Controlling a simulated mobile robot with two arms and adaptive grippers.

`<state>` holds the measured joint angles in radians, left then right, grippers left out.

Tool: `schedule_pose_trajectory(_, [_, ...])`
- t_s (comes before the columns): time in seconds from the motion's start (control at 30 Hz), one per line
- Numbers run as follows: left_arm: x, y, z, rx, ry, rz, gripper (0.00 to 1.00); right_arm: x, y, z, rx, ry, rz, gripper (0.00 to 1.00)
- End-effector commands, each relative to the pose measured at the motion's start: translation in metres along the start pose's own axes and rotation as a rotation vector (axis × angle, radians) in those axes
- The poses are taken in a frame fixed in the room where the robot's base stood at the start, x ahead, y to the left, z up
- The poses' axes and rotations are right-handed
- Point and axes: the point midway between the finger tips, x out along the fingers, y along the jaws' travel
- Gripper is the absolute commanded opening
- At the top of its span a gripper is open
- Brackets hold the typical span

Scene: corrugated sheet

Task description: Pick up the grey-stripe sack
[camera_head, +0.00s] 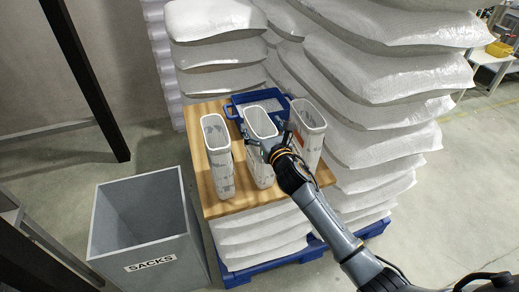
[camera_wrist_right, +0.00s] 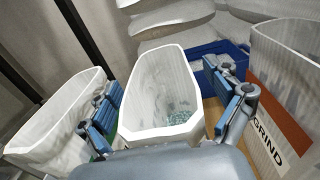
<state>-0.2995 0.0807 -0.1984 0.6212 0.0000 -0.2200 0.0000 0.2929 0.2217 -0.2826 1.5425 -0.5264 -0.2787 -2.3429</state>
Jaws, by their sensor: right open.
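Three open-topped white sacks stand upright in a row on a wooden board. The middle sack (camera_head: 262,123) shows no readable stripe, so I cannot confirm that it is the grey-stripe one. The right sack (camera_head: 309,117) carries an orange band with "GRIND" in the right wrist view (camera_wrist_right: 285,125). The left sack (camera_head: 216,135) has its stripe mostly hidden. My right gripper (camera_head: 270,142) is open at the near side of the middle sack. In the right wrist view its fingers stand either side of the middle sack's open mouth (camera_wrist_right: 165,85). My left gripper is not in view.
The wooden board (camera_head: 240,205) rests on stacked white bags over a blue pallet. A blue tray (camera_head: 237,103) sits behind the sacks. A grey bin marked "SACKS" (camera_head: 150,215) stands at the left. Tall stacks of white bags (camera_head: 385,75) rise behind and to the right.

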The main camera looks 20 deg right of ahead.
Motion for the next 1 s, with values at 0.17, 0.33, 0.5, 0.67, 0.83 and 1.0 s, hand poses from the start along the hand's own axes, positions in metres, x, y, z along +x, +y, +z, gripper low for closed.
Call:
schedule_pose_trajectory(0.17, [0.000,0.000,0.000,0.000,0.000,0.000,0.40,0.000,0.000,0.000,0.000,0.000,0.000,0.68])
schedule_pose_trajectory(0.33, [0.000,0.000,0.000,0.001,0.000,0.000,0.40,0.000,0.000,0.000,0.000,0.000,0.000,0.34])
schedule_pose_trajectory(0.5, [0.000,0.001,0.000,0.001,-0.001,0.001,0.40,0.000,0.000,0.003,0.000,-0.005,0.001,0.13])
schedule_pose_trajectory(0.67, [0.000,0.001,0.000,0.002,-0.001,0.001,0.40,0.000,0.000,0.003,0.000,-0.004,0.001,0.13])
schedule_pose_trajectory(0.83, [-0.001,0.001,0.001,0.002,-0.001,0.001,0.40,0.000,0.000,0.006,0.000,-0.005,0.001,0.13])
schedule_pose_trajectory(1.0, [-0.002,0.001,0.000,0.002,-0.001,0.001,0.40,0.000,0.000,0.016,-0.002,-0.007,0.002,0.13])
